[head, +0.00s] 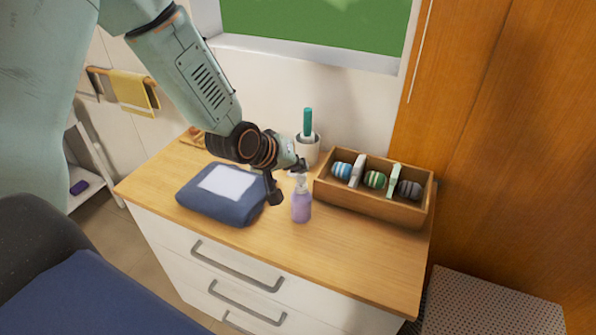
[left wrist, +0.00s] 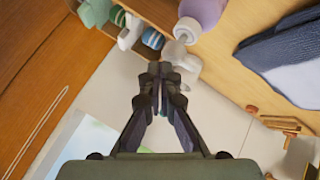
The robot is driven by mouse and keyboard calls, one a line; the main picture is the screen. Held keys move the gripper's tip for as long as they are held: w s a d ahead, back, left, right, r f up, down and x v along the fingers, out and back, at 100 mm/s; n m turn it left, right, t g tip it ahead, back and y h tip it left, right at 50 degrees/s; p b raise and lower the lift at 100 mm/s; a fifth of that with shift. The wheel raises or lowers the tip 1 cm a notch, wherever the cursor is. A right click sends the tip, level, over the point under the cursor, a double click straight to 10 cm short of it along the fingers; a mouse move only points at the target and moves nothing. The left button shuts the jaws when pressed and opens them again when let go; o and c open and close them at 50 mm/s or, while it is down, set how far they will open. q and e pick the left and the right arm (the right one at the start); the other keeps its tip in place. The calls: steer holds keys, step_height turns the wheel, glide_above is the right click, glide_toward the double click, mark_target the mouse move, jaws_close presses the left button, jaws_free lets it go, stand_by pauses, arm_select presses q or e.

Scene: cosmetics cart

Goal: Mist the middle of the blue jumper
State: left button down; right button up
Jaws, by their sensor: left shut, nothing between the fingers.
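The blue jumper (head: 240,212) lies folded on the wooden cart top, with a white patch (head: 228,183) on its upper face. Its blue edge also shows at the right of the left wrist view (left wrist: 285,50). A purple spray bottle (head: 301,207) with a white spray head stands upright to the right of the jumper. It also shows at the top of the left wrist view (left wrist: 205,10). My left gripper (head: 286,183) is above the cart, beside the bottle's head, between jumper and bottle. Its fingers (left wrist: 160,73) are together and empty. My right gripper is out of view.
A wooden box (head: 375,208) with striped rolls and upright pieces stands right of the bottle. A white cup (head: 307,150) holding a green-handled item stands behind. The wall is close at the back. The front right of the cart top is clear.

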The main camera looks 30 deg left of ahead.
mark_target(299, 176)
arm_select(q)
step_height(299, 176, up, 6)
steer(key=p, duration=0.5)
stand_by(0.9)
